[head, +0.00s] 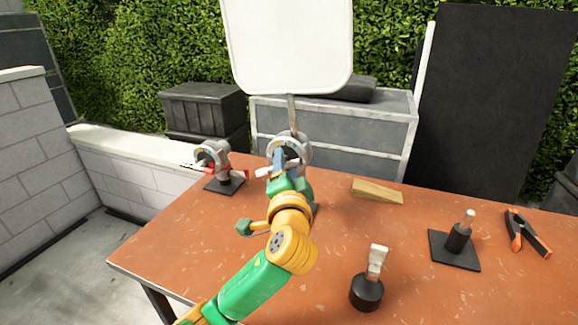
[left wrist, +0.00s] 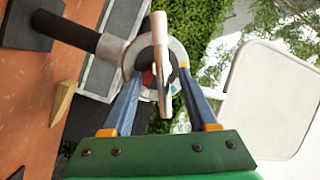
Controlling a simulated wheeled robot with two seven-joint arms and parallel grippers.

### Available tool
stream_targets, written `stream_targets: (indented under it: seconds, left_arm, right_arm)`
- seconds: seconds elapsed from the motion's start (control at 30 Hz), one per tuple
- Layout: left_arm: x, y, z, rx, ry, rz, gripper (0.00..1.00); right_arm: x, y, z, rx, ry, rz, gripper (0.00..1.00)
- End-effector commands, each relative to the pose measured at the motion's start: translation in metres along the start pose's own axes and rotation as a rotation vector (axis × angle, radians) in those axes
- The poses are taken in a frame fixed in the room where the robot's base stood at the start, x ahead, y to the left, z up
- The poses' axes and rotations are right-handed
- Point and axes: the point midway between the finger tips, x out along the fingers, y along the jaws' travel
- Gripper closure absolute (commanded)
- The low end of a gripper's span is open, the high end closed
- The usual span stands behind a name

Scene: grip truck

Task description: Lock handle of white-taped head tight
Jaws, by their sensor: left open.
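The white-taped head (head: 290,146) is a grey round grip head behind my left gripper. In the left wrist view it shows as a pale disc (left wrist: 176,46) on a black post with a whitish band (left wrist: 111,48). Its pale bar handle (left wrist: 160,50) lies between the fingers of my left gripper (left wrist: 161,80), which are open on both sides of it. In the head view my left gripper (head: 281,163) hides much of the head and its stand. A red-handled head (head: 215,156) stands to the left. My right gripper is not in view.
A white board (head: 289,45) rises on a rod from the middle head. On the orange table (head: 200,255) are a wooden wedge (head: 377,191), a black-based post (head: 459,238), a black round tool (head: 367,291) and a clamp (head: 527,233). The table's front left is clear.

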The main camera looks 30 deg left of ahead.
Motion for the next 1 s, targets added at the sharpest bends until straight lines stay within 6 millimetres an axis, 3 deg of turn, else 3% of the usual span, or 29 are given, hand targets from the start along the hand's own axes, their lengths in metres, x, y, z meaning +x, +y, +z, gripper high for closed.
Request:
stream_targets:
  seconds: [0.2, 0.4, 0.43, 0.57, 0.8, 1.0]
  left_arm:
    - [0.0012, 0.0004, 0.0001, -0.001, 0.000, 0.000, 0.41]
    - [0.0010, 0.0004, 0.0001, -0.001, 0.000, 0.000, 0.95]
    - [0.0010, 0.0004, 0.0001, -0.001, 0.000, 0.000, 1.00]
    - [0.0010, 0.0006, 0.0002, 0.005, 0.001, -0.002, 1.00]
    - [0.0009, 0.0058, 0.0029, 0.285, 0.059, -0.106, 1.00]
    - [0.0008, 0.0055, 0.0023, 0.289, 0.062, -0.108, 1.00]
  right_arm:
    - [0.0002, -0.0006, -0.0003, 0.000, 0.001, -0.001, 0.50]
    - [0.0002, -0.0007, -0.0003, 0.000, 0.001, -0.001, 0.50]
    - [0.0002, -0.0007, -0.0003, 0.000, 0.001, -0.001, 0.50]
    - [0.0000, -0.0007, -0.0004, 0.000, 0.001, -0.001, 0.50]
    - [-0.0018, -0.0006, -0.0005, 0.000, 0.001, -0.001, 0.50]
    - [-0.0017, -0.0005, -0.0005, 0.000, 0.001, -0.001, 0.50]
